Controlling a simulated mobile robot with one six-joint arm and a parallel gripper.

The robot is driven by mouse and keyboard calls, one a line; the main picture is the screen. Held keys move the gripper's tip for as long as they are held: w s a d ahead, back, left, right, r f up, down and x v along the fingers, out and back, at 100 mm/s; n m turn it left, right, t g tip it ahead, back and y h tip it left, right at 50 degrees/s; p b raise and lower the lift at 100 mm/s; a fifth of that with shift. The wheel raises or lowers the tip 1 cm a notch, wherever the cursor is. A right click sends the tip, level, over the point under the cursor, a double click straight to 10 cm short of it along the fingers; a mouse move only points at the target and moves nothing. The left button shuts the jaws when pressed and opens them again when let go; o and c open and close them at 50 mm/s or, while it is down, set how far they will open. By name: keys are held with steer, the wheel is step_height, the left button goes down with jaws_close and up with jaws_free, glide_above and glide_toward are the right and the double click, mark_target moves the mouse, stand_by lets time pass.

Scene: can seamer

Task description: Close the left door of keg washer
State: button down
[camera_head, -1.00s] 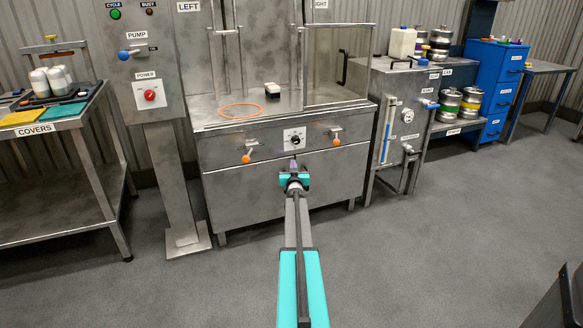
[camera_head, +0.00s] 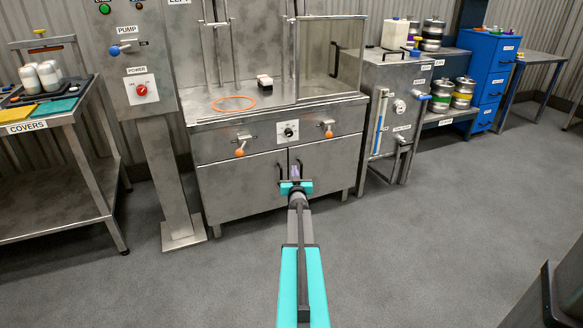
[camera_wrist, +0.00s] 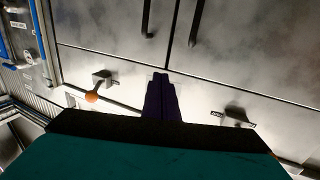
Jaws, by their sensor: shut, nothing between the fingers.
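The steel machine (camera_head: 215,166) with a worktop and two lower doors stands ahead; no keg washer name is readable on it. Its lower left door (camera_head: 238,190) and lower right door (camera_head: 325,170) look flush with the front, with dark bar handles beside the centre seam. A glass panel (camera_head: 333,45) with a dark handle stands above the worktop at right. The left side above the worktop looks open. My gripper (camera_head: 295,173) is shut and empty in front of the lower doors near the seam. The wrist view shows its purple fingers (camera_wrist: 160,98) against the steel front.
Orange-tipped levers (camera_head: 240,152) stick out from the front. An orange ring (camera_head: 233,103) lies on the worktop. A control post (camera_head: 155,130) and covers table (camera_head: 60,120) stand left. A tank unit (camera_head: 395,120) is right. Grey floor (camera_head: 430,230) is clear.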

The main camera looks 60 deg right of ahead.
steer(key=shift+s+a, duration=0.4)
steer(key=shift+s, duration=0.2)
